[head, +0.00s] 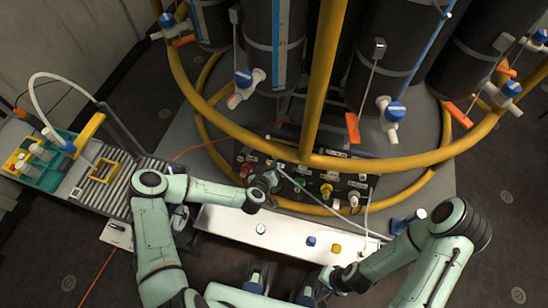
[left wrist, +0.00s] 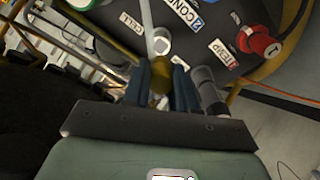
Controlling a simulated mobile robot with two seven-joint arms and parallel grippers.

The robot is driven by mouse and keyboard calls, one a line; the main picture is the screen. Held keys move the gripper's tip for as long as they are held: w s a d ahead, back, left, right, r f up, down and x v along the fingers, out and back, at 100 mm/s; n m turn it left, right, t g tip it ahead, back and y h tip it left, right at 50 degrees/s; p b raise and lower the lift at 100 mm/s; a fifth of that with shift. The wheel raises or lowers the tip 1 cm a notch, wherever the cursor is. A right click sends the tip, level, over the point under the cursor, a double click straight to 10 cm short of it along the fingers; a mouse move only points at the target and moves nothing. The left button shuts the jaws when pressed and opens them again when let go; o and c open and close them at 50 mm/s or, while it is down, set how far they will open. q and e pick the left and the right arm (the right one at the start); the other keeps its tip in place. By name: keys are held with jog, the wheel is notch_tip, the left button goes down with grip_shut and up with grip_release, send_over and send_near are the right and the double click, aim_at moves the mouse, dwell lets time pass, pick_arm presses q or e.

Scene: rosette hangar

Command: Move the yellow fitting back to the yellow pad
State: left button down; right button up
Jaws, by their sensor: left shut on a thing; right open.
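My left gripper (head: 272,180) is at the front of the dark connector panel (head: 283,168), between its red and green connectors. In the left wrist view its fingers (left wrist: 160,88) are shut on a small yellow thing (left wrist: 159,73), which looks like the yellow fitting. The fingers hide most of it, and I cannot tell whether it touches the panel. A small yellow piece (head: 336,248), possibly the yellow pad, is on the white bench (head: 225,220), right of a blue piece (head: 311,241). My right gripper (head: 326,277) is open by the bench's front edge, apart from these pieces.
A yellow connector (head: 326,190) sits on the panel. A curved yellow rail (head: 390,162) runs above it. A pale hose (head: 366,210) reaches down to the bench's right end. A roller conveyor (head: 118,190) stands at left. The bench's left part is mostly clear.

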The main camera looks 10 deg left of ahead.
pick_arm(q)
jog(key=s+d+f+n+g, duration=0.35)
jog(key=s+d+f, duration=0.2)
jog(key=d, duration=0.55)
jog(key=s+d+f+n+g, duration=0.35)
jog(key=s+d+f, duration=0.2)
jog(key=d, duration=0.55)
jog(key=s+d+f+n+g, duration=0.2)
jog(key=s+d+f+g, duration=0.35)
jog(key=d, duration=0.55)
jog(key=shift+t, duration=0.45)
jog(key=shift+s+d+f, duration=0.1)
jog(key=shift+s+f, duration=0.1)
jog(key=shift+f, duration=1.1)
jog(key=shift+s+f, duration=0.2)
jog(key=shift+f, duration=1.1)
jog(key=shift+b, duration=0.5)
jog(key=shift+b, duration=0.5)
